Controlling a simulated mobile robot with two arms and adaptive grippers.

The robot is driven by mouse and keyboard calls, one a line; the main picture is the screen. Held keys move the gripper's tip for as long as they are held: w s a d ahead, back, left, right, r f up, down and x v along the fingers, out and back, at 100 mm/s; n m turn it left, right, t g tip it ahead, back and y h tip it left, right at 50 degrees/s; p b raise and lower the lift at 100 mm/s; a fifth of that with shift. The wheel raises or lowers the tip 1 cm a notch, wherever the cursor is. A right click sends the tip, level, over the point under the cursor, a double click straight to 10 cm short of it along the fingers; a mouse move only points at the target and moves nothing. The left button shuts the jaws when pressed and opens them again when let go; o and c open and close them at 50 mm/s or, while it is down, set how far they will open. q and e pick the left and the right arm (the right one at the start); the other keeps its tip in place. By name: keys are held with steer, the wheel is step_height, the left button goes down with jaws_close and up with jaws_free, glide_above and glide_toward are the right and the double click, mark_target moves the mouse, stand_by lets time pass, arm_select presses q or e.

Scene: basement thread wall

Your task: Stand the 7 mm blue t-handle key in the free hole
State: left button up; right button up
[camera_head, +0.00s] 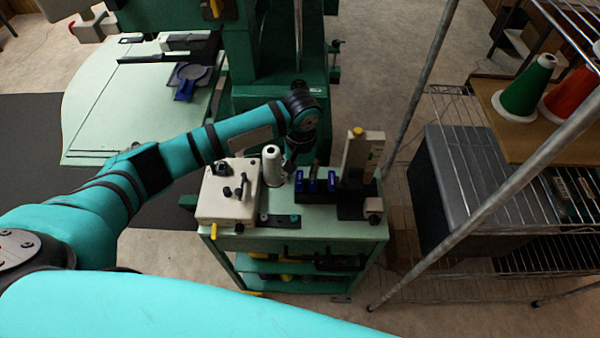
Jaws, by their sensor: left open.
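Blue t-handle keys stand close together in a dark holder (318,195) on the small green cart. One blue handle (299,181) is at the left and another (332,181) at the right, with more blue between them. Size marks are too small to read, so I cannot tell which is the 7 mm key. The free hole cannot be made out. My left gripper (289,165) points down between the white cone and the keys, close to the left handle. It is open, small and dark in this view. My right gripper is out of view.
On the cart top (280,228) stand a cream box with black knobs (228,192), a white thread cone (272,165) and a cream upright device (361,155). A wire shelf (470,255) with a grey bin (470,185) is close on the right.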

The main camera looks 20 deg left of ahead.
arm_select(q)
step_height(320, 180, up, 11)
steer(key=s+d+f+m+t+h, duration=0.1)
steer(key=s+d+f+m+h, duration=0.1)
steer(key=s+d+f, duration=0.3)
steer(key=s+d+f+m+t+h, duration=0.1)
steer(key=s+f+m, duration=0.1)
steer(key=s+f, duration=0.3)
steer(key=s+a+m+t+y, duration=0.1)
steer(key=s+a+t+y, duration=0.1)
steer(key=s+a, duration=1.15)
steer(key=s+d+f+g+b, duration=0.1)
steer(key=s+f, duration=0.1)
steer(key=f, duration=1.4)
steer(key=s+d+f+g+b, duration=0.1)
steer(key=s+f+b, duration=0.1)
steer(key=f, duration=1.4)
steer(key=s+a+f+g+b, duration=0.1)
steer(key=s+a+f, duration=0.2)
steer(key=s+f, duration=1.2)
steer(key=shift+s+m+y+b, duration=0.3)
steer(key=shift+y, duration=0.1)
steer(key=shift+a, duration=0.1)
